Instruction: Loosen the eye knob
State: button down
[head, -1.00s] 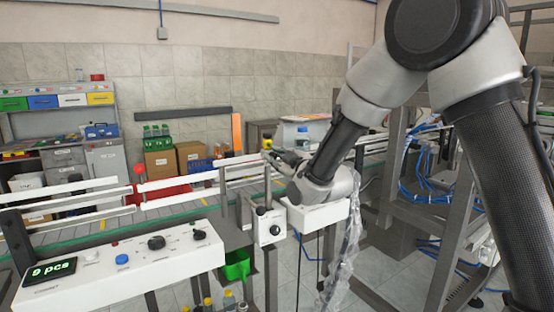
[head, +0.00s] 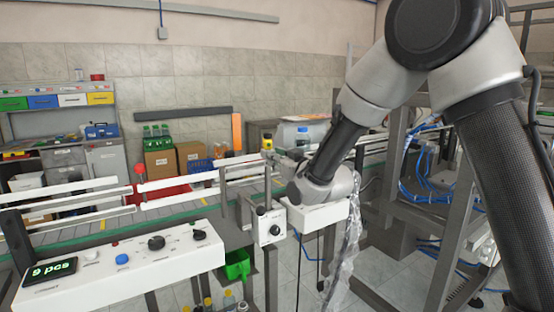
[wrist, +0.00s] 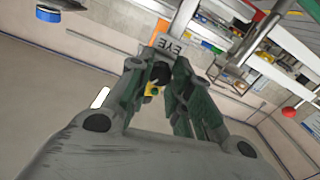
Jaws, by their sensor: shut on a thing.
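In the wrist view, a grey plate marked EYE (wrist: 168,44) is just beyond my fingertips. A dark knob (wrist: 160,73) sits below this plate, between the fingers. My gripper (wrist: 158,67) is shut on the eye knob, with one finger on each side. The fingers cover much of the knob, so how tight it is cannot be seen. In the head view, my forearm and wrist hide most of the gripper and the knob. A yellow-topped part (head: 267,143) stands at the conveyor, left of my wrist.
A conveyor with white guide rails (head: 180,203) runs along the line. The control panel (head: 120,266) is at the front left, its display reading 9 pcs. A white box with a black dial (head: 270,224) stands below my wrist.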

jog(key=shift+m, duration=7.3)
jog(key=c, duration=1.3)
grip_release()
jog(key=shift+o, duration=0.2)
